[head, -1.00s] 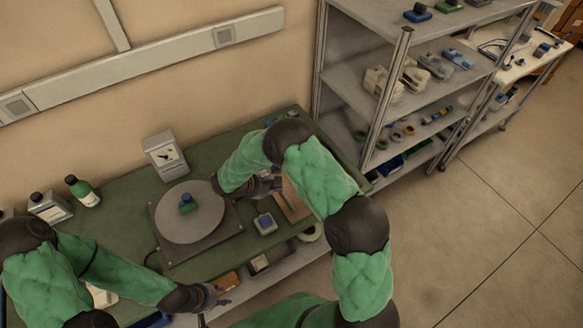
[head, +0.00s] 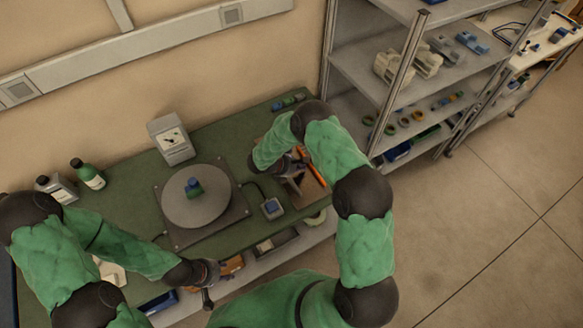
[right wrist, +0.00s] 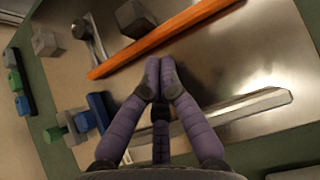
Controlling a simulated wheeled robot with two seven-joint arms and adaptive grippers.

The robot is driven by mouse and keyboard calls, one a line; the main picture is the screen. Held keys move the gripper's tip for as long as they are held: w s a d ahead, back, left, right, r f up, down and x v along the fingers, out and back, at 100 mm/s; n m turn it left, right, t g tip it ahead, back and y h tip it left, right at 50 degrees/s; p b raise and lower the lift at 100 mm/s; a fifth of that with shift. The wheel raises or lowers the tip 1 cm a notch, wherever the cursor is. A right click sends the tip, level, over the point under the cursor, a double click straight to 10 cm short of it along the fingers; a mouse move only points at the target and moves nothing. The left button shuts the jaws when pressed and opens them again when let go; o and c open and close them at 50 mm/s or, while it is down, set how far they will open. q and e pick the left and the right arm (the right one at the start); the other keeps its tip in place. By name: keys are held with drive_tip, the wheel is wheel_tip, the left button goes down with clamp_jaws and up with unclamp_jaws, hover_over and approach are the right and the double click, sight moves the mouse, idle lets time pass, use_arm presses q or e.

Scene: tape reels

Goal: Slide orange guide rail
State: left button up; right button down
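The orange guide rail (right wrist: 160,40) lies slanted across a metallic plate (right wrist: 215,72) in the right wrist view. Part of it also shows in the head view (head: 317,170), beside my right gripper. My right gripper (right wrist: 159,66) has its purple fingers together, with nothing visible between them. Its fingertips are close to the rail's near side; I cannot tell whether they touch it. My left gripper (head: 212,282) is at the bench's front edge, far from the rail, and its fingers are too small to read.
A grey bar (right wrist: 235,108) lies on the plate near the fingers. A grey block (right wrist: 134,18) stands behind the rail. Blue and green blocks (right wrist: 20,82) are at the left. A round turntable (head: 205,207) and a blue-topped box (head: 272,208) are left of the plate.

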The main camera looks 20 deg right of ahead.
sight(310, 165)
drive_tip(key=shift+w+d, duration=0.1)
drive_tip(key=shift+d, duration=1)
use_arm(q)
drive_tip(key=shift+r, duration=0.2)
drive_tip(key=shift+f, duration=0.1)
use_arm(e)
drive_tip(key=d+b, duration=0.1)
drive_tip(key=d, duration=0.2)
drive_tip(key=shift+w+d+b, duration=0.15)
drive_tip(key=shift+d+b, duration=0.05)
drive_tip(key=shift+b, duration=0.15)
use_arm(q)
drive_tip(key=shift+f, duration=0.8)
use_arm(e)
drive_tip(key=shift+a, duration=0.6)
drive_tip(key=a+b, duration=0.1)
drive_tip(key=a, duration=0.2)
drive_tip(key=shift+f, duration=0.1)
use_arm(q)
drive_tip(key=shift+s+a+f, duration=0.15)
drive_tip(key=shift+a+f, duration=0.35)
drive_tip(key=shift+a, duration=0.05)
use_arm(e)
drive_tip(key=v, duration=1)
drive_tip(key=shift+s, duration=0.2)
